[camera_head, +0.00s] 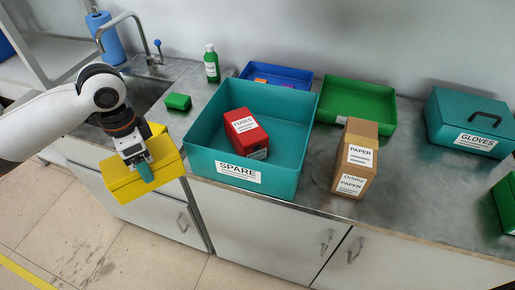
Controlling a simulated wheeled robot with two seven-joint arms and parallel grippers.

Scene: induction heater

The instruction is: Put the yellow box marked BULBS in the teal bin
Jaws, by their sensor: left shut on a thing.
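My left gripper (139,165) is shut on a yellow box (117,187) and holds it in the air in front of the counter's front edge. The box is tilted, and no BULBS label shows on the sides in view. The teal bin (202,150) stands on the counter to the right of the yellow box, with a SPARE label on its front. A red box marked FUSES (246,134) lies inside the bin. The yellow box is outside the bin, left of its front left corner. My right gripper is not in view.
A small green box (178,102) and a green bottle (212,64) stand left of the bin. A brown PAPER box (354,160) stands right of it. Blue (292,72) and green (385,93) trays are behind. A teal GLOVES case (470,122) is at right.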

